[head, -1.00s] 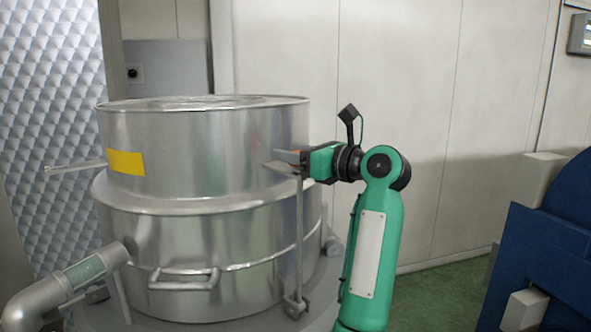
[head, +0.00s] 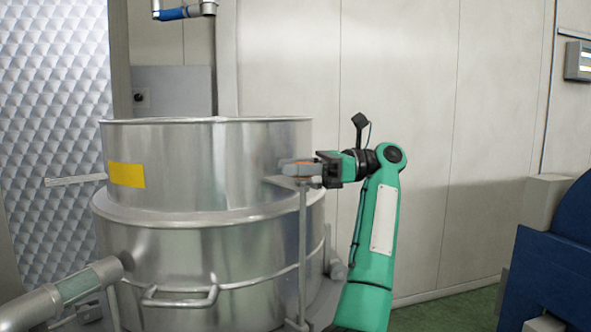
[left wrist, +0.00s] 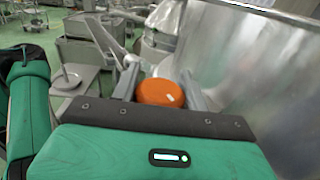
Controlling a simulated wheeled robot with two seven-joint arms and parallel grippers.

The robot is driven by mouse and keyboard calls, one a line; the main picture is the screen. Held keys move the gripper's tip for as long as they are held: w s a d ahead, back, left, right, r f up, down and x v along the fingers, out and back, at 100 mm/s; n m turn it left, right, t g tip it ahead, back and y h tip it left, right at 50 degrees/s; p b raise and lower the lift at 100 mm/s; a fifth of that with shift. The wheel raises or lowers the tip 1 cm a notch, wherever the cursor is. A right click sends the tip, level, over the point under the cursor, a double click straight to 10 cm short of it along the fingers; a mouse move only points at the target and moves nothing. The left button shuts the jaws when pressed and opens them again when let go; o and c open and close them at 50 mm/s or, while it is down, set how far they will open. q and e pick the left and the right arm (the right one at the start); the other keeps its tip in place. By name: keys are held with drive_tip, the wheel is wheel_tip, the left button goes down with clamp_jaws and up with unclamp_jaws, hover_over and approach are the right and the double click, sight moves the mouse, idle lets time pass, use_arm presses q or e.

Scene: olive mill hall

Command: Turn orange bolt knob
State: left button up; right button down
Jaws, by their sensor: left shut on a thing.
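The round orange bolt knob (left wrist: 161,93) sits between the two grey fingers in the left wrist view, with a small white mark on its face. The fingers hide most of the knob in the head view. My right gripper is in neither view.
A vertical rod (head: 302,245) stands just below the gripper. The vessel has a front handle (head: 180,297) and a yellow label (head: 127,175). A pipe (head: 65,292) is at lower left. A blue machine (head: 550,265) stands at right, with pale wall panels behind.

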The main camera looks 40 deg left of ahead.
use_arm(q)
drive_tip(key=shift+f+n+g+h, duration=0.2)
drive_tip(key=shift+n+g+h, duration=0.4)
drive_tip(key=shift+h, duration=0.2)
drive_tip(key=o, duration=0.8)
drive_tip(key=shift+c, duration=0.2)
drive_tip(key=shift+o, duration=1.1)
drive_tip(key=shift+a, duration=0.15)
drive_tip(key=shift+r, duration=0.1)
